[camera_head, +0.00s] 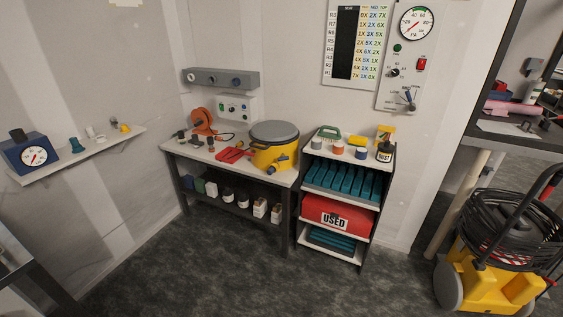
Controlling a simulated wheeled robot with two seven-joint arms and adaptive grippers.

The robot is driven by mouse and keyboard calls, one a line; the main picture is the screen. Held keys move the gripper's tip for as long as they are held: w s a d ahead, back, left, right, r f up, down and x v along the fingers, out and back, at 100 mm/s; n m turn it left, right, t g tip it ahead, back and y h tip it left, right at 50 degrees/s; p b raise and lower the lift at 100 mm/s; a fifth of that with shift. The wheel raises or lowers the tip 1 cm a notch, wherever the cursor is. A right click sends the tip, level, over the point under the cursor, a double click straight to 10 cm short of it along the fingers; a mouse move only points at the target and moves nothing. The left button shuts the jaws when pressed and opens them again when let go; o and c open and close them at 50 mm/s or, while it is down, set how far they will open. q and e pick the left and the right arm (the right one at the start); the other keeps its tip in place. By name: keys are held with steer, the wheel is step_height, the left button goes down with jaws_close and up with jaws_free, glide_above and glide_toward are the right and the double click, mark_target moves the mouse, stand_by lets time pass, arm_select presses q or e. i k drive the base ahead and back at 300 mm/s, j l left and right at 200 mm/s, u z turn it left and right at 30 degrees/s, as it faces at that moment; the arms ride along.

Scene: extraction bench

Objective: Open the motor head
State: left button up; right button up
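A yellow canister (269,158) stands on the right part of the workbench (293,177). A round grey lid (274,131), which looks like the motor head, sits flat on top of it and appears closed. A dark fitting (280,163) sticks out at the canister's lower front. Latches or a hinge are too small to make out. Neither of my grippers is in view.
A shelf rack (342,185) with teal trays and a red "USED" box (335,217) stands right of the bench. Red-handled tools (234,154) lie left of the canister. A yellow wheeled machine (490,270) stands far right. The floor (215,265) before the bench is clear.

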mark_target(270, 133)
steer(key=i+j+z, duration=0.25)
steer(key=i+j, duration=0.15)
steer(key=i+j+z, duration=0.25)
steer(key=j, duration=0.3)
steer(key=i, duration=0.1)
